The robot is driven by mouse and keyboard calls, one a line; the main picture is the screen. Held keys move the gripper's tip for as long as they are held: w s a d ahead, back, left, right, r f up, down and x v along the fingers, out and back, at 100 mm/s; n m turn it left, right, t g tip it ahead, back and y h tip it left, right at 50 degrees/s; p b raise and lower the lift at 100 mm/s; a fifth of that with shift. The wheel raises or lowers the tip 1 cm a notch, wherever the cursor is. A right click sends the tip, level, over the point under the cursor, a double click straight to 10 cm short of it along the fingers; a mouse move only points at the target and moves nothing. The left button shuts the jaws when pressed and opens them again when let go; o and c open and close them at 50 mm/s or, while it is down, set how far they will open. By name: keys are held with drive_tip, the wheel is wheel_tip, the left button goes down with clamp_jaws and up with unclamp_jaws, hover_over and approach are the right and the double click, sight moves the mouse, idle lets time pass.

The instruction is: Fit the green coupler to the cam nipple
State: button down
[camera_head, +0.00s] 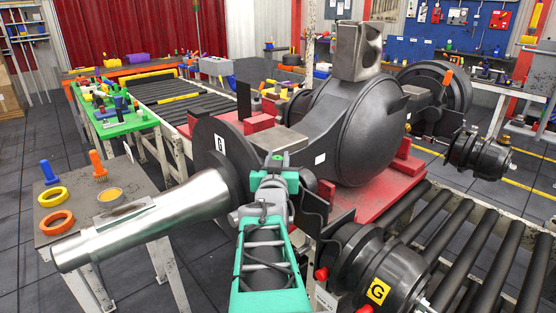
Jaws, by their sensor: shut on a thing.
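My arm (268,270), teal and grey, rises from the bottom centre toward the axle. Its wrist is in front of the dark parts between the hub plate and the red cradle. My gripper is hidden behind the arm's own links, so its jaws and anything in them do not show. I cannot make out the green coupler. The cam nipple cannot be told apart either; the area behind my wrist is covered. The black axle housing (360,130) lies on the red cradle (375,205), with a silver spindle (150,220) pointing left.
A black chamber marked G (385,275) sits close right of my arm. A grey side table (130,185) at left holds blue and orange plugs and several rings. A green-topped table (130,125) stands behind it. Roller conveyors (470,235) run beside the axle. Dark floor is clear at far left.

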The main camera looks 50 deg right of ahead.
drive_tip(key=shift+f+b, duration=0.6)
drive_tip(key=c, duration=1)
unclamp_jaws()
drive_tip(key=shift+c, duration=0.2)
wheel_tip(320, 180, up, 12)
drive_tip(key=p, duration=1.3)
drive_tip(key=w+a+f+n+t+y, duration=0.2)
drive_tip(key=w+a, duration=0.3)
drive_tip(key=a, duration=0.5)
drive_tip(key=w+a+f+n+t+y+p, duration=0.1)
drive_tip(key=w+a+f+n+t+y, duration=0.2)
drive_tip(key=a, duration=0.6)
drive_tip(key=w+a+f+n+t+y+p, duration=0.1)
drive_tip(key=w+a+y, duration=0.4)
drive_tip(key=a, duration=0.5)
drive_tip(key=shift+w+a+f+n+t, duration=0.2)
drive_tip(key=shift+w+f+n+t, duration=0.2)
drive_tip(key=shift+w+f+n, duration=0.25)
drive_tip(key=shift+w+a+f+n+t, duration=0.15)
drive_tip(key=shift+w+f+n+t, duration=0.25)
drive_tip(key=shift+w+f+n, duration=0.2)
